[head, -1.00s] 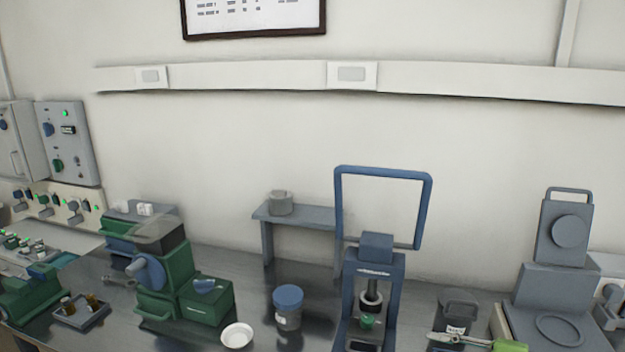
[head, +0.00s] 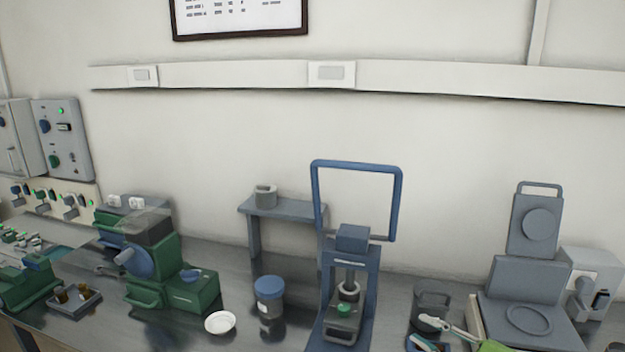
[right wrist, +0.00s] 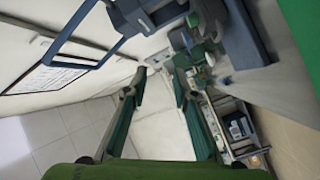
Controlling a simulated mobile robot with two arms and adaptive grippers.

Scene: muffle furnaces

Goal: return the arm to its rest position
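My right gripper (head: 420,333) shows at the bottom right of the head view, its green body cut off by the lower edge. Its two fingers point left, in front of the dark container on the bench. In the right wrist view the two green-and-grey fingers (right wrist: 160,82) stand apart with nothing between them, so it is open and empty. The rest of my right arm is out of the head view. My left gripper and arm are not in view.
On the bench are a blue press (head: 360,262), a dark container (head: 432,300), a blue-lidded jar (head: 270,298), a white dish (head: 220,323), a green machine (head: 170,275) and a grey device (head: 520,285).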

